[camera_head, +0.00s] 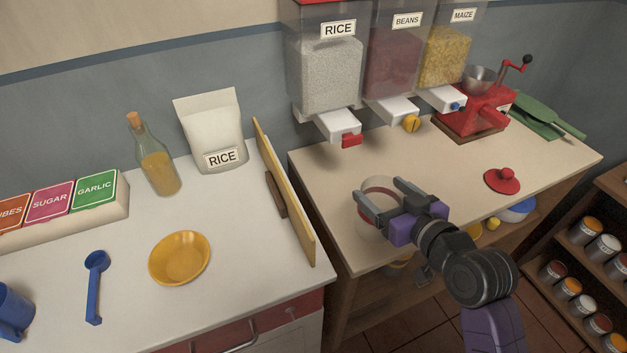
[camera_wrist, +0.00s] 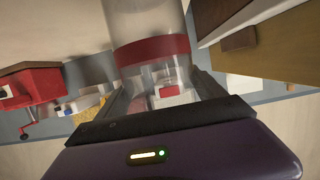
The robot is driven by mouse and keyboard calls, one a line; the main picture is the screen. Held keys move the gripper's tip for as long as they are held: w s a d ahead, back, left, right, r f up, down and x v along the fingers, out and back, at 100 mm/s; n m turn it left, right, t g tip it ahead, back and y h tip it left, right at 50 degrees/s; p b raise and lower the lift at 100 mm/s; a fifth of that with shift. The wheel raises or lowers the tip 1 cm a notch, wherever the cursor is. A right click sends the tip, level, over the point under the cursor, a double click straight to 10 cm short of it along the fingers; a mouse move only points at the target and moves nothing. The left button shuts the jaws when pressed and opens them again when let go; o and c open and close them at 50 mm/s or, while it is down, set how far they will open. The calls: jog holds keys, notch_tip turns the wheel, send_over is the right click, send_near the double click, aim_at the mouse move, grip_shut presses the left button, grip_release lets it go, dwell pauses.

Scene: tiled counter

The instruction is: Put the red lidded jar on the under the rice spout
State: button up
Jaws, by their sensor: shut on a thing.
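The clear jar with a red band (camera_head: 374,222) is between the fingers of my gripper (camera_head: 381,191), over the front left part of the wooden counter. It also shows in the wrist view (camera_wrist: 150,22), with the red band across it. My gripper is shut on it; I cannot tell whether its base touches the counter. The jar's mouth shows no lid. A red knobbed lid (camera_head: 503,181) lies apart on the counter to the right. The rice spout (camera_head: 330,122), white with a red tap, is under the rice dispenser (camera_head: 328,78), behind and left of the jar.
Beans (camera_head: 392,60) and maize (camera_head: 444,58) dispensers hang right of the rice. A red grinder (camera_head: 485,108) stands at the back right. An upright wooden board (camera_head: 285,195) edges the white counter at left. The wooden counter below the spouts is clear.

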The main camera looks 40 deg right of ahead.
jog(key=shift+w+a+r, duration=0.15)
jog(key=shift+w+r, duration=0.45)
jog(key=shift+w, duration=0.05)
jog(key=w+d, duration=0.1)
jog(key=w, duration=0.4)
jog(key=w+d+p, duration=0.1)
jog(key=w+d, duration=0.1)
jog(key=w, duration=0.4)
jog(key=w+d+p, duration=0.1)
jog(key=w+d, duration=0.1)
jog(key=w, duration=0.3)
jog(key=shift+w, duration=0.4)
jog(key=shift+f+p, duration=0.3)
jog(key=shift+f, duration=1.45)
jog(key=shift+f, duration=0.1)
jog(key=shift+f, duration=0.1)
jog(key=o, duration=2.1)
jog(key=shift+c, duration=0.2)
jog(key=v, duration=1.2)
jog(key=shift+b, duration=0.3)
